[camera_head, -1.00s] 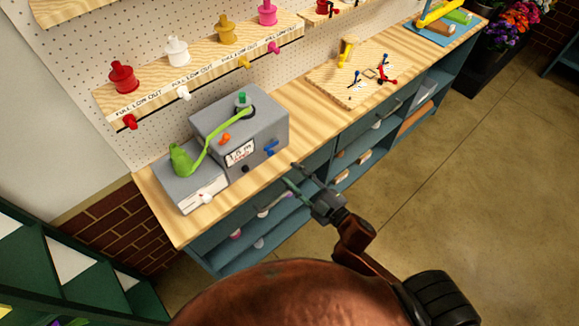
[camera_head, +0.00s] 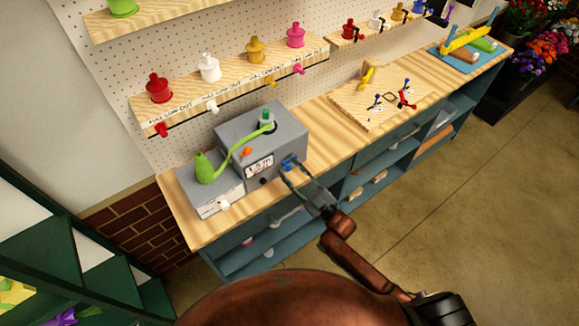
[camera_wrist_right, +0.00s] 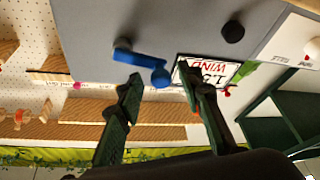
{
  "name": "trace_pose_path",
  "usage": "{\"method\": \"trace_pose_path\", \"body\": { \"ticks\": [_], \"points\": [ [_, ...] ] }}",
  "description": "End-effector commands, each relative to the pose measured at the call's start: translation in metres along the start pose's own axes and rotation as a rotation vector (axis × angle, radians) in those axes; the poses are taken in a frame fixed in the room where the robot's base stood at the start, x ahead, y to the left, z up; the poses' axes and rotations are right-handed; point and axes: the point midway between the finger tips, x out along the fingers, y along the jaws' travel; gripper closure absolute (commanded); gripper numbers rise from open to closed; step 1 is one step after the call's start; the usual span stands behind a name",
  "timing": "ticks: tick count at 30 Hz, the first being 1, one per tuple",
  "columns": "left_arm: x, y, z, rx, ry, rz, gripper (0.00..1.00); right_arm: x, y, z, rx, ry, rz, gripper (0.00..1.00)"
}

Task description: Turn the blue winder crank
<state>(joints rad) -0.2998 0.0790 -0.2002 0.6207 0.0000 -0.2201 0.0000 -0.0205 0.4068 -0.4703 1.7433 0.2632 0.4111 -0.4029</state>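The blue winder crank (camera_head: 289,162) is on the front of the grey winder box (camera_head: 290,128). In the right wrist view the crank (camera_wrist_right: 138,60) is a blue arm ending in a round knob (camera_wrist_right: 160,77). My right gripper (camera_head: 290,173) reaches up to the crank from the front. In the wrist view the right gripper (camera_wrist_right: 160,82) is open, with a finger on either side of the knob. I cannot tell whether either finger touches it. My left gripper is not in view.
A white label (camera_head: 260,165) and a black knob (camera_wrist_right: 233,32) are beside the crank. A green ribbon (camera_head: 238,146) runs over the box from a green spool (camera_head: 204,170). Colored spools line the shelf above.

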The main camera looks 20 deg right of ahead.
Motion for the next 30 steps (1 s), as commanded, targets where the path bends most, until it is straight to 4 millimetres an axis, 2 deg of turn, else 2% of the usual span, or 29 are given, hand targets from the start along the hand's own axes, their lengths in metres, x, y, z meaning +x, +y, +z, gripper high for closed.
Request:
{"method": "trace_pose_path", "body": {
  "ticks": [4, 13, 28, 30],
  "points": [
    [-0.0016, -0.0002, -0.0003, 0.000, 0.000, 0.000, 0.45, 0.0128, -0.0008, -0.0001, 0.000, 0.000, -0.001, 0.66],
    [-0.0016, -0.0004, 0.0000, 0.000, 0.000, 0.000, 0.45, 0.0151, -0.0015, 0.0002, 0.000, 0.000, -0.003, 0.66],
    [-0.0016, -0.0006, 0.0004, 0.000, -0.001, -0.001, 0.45, 0.0145, -0.0014, 0.0007, 0.001, -0.002, -0.003, 1.00],
    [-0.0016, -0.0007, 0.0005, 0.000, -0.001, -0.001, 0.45, 0.0144, -0.0014, 0.0009, 0.001, -0.003, -0.003, 1.00]
  ]
}}
